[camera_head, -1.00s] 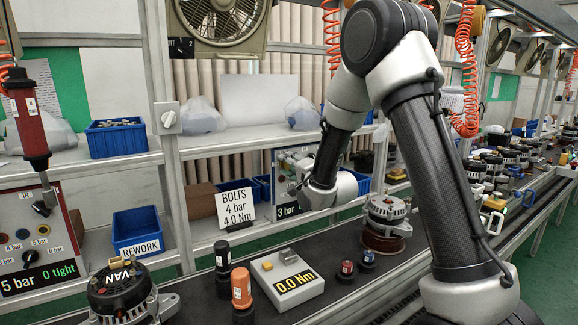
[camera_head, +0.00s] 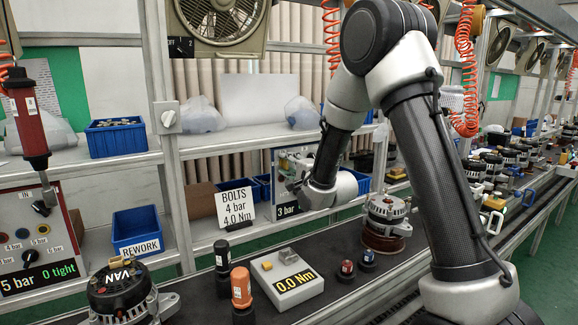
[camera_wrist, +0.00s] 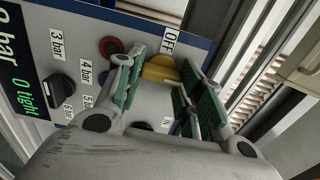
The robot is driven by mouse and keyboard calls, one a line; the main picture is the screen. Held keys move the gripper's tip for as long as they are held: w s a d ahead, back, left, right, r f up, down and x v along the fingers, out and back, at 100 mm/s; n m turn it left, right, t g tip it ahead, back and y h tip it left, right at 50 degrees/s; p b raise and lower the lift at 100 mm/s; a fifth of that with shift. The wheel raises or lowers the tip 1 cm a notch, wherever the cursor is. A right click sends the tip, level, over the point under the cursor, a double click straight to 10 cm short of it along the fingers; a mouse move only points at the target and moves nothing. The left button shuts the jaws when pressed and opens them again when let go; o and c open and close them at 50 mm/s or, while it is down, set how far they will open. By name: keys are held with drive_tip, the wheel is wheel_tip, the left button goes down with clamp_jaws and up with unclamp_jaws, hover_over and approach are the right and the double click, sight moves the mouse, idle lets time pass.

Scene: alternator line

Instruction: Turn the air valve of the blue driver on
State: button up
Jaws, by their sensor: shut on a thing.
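My gripper (camera_wrist: 163,76) is shut on this handle, with a green-padded finger on either side. The panel also has a black selector knob (camera_wrist: 62,88) and a display (camera_wrist: 22,95) reading "0 tight". In the head view the panel (camera_head: 290,163) shows "3 bar", and my wrist hides most of its front. I cannot make out the blue driver.
A sign (camera_head: 236,206) reading "BOLTS 4 bar 4.0 Nm" stands left of the panel. A red driver (camera_head: 27,120) hangs at the far left.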

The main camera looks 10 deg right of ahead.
drive_tip(key=o, duration=1)
drive_tip(key=v, duration=0.7)
drive_tip(key=shift+s, duration=0.25)
